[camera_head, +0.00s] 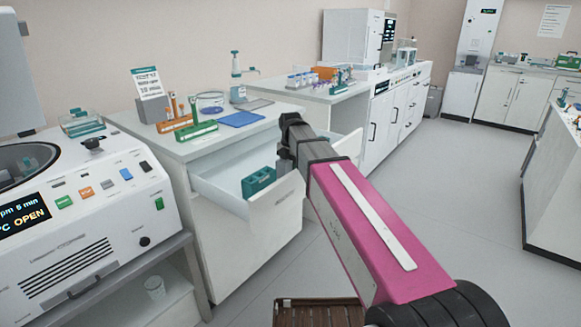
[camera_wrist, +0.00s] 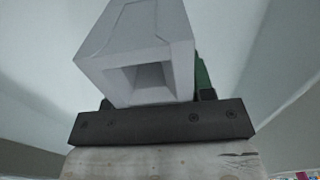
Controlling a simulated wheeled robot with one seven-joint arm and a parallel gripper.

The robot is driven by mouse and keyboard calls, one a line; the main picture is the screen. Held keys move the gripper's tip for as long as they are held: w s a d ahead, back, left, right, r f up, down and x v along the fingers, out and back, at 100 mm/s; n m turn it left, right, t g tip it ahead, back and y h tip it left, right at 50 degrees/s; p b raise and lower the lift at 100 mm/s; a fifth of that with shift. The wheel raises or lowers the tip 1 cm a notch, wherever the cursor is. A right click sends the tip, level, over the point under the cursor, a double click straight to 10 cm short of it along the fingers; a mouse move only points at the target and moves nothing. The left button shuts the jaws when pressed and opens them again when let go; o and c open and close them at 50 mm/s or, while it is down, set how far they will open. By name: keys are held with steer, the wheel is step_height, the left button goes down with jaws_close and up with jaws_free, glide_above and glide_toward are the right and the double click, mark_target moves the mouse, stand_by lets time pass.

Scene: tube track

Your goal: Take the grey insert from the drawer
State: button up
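The drawer (camera_head: 211,196) is pulled open from the white cabinet. A teal insert (camera_head: 258,181) with slots lies in it, towards its front. My gripper (camera_head: 284,152) is by the open drawer, above its front right part; its fingers are dark and partly hidden in the head view. In the wrist view a pale grey block with a square hollow, seemingly the grey insert (camera_wrist: 158,45), is close in front of my gripper (camera_wrist: 157,101). Small dark finger parts show on both sides of it. I cannot tell whether they press on it.
Racks, a sign and a blue tray (camera_head: 242,119) stand on the counter (camera_head: 180,149) above the drawer. A centrifuge (camera_head: 85,215) stands at the left. Another open drawer (camera_head: 348,146) is just right of my gripper. The floor (camera_head: 470,190) to the right is clear.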

steer(key=shift+c, duration=0.7)
step_height(320, 180, up, 10)
steer(key=shift+r, duration=0.15)
stand_by(0.4)
steer(key=shift+r, duration=2.4)
